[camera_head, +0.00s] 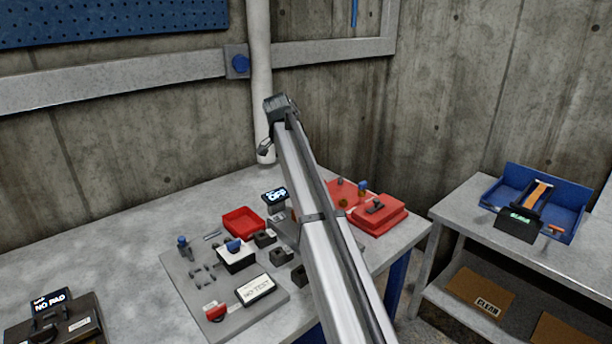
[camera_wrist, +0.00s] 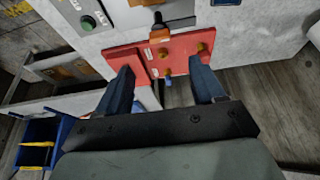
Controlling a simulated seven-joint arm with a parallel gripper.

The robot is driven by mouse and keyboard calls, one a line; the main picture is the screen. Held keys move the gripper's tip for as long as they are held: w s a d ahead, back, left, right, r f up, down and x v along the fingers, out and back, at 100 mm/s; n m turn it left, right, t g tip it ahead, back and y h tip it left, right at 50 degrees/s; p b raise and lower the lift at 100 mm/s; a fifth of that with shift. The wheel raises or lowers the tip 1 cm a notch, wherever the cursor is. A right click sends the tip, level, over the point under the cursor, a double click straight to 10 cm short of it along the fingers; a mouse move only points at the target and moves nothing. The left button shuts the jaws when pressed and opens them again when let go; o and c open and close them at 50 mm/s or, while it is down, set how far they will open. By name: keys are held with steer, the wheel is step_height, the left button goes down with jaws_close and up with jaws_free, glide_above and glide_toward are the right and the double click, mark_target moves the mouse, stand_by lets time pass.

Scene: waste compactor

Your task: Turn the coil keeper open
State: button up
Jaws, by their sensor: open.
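My gripper (camera_wrist: 160,68) is open and empty in the wrist view, its two dark blue fingers spread on either side of a red panel (camera_wrist: 189,47). The panel carries several brass knobs (camera_wrist: 167,72) and small labels I cannot read. A small blue piece (camera_wrist: 168,82) shows at its lower edge, between the fingers. A dark handle with an orange base (camera_wrist: 159,31) stands at its far edge. I cannot tell which part is the coil keeper. In the head view, the red panel (camera_head: 337,187) is partly hidden by my arm, and the gripper is above the workbench.
The workbench (camera_head: 130,236) holds a red tray (camera_head: 243,221), a red box (camera_head: 378,217), a small OFF display (camera_head: 276,196) and a grey plate with small parts. A blue bin (camera_head: 563,208) stands on the right bench. A wall pipe (camera_head: 260,60) rises behind my gripper.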

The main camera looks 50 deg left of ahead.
steer(key=shift+v, duration=0.85)
